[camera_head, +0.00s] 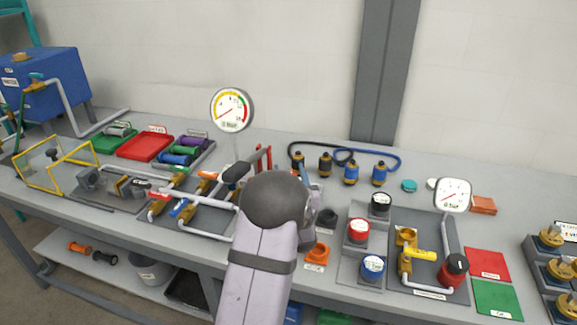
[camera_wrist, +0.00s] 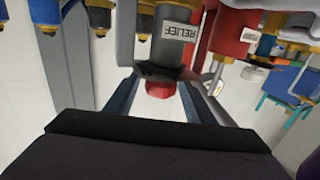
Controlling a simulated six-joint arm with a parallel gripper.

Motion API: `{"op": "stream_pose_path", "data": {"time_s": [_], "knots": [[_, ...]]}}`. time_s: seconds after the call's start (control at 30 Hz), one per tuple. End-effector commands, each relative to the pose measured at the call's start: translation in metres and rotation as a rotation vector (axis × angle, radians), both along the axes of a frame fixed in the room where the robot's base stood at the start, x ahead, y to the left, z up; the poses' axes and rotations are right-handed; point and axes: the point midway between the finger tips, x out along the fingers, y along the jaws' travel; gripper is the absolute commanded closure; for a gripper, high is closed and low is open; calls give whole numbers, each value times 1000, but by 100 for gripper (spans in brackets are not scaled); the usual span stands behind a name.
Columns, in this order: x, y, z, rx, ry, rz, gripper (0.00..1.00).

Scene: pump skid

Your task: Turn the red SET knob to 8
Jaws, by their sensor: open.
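In the wrist view a small red knob-like part (camera_wrist: 160,90) sits below a dark collar, on a grey body with a label reading RELIEF, upside down. My gripper (camera_wrist: 162,103) is open, with its fingers on either side of this red part. I cannot tell whether they touch it. No SET mark or number can be read on it. In the head view my arm hides that spot, and only part of my gripper (camera_head: 309,190) shows past the wrist. A red knob with a white top (camera_head: 358,231) stands on a grey block to the right; its text is too small to read.
Pipework with a yellow handle (camera_head: 420,254) and a gauge (camera_head: 453,194) stands to the right. Pipes and valves crowd the left of my arm. Red (camera_head: 488,264) and green (camera_head: 497,300) mats lie at right.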

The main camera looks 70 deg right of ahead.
Motion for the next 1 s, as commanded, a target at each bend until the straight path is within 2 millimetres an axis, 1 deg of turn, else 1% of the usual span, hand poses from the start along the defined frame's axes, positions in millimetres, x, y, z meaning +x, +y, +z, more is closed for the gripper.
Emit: {"op": "stream_pose_path", "data": {"time_s": [0.1, 0.23, 0.6, 0.63, 0.67, 0.7, 0.8, 1.0], "knots": [[5, -11, 1, 0, 0, 0, 51], [8, -19, 0, 0, 0, 1, 51], [10, -23, 0, 0, 0, 0, 51], [10, -23, 0, 0, 0, 0, 53], [10, -23, 0, 0, 0, 0, 61], [10, -23, 0, 0, 0, 0, 70], [10, -23, 0, 0, 0, 0, 92], [10, -23, -2, -1, -1, -15, 92]]}}
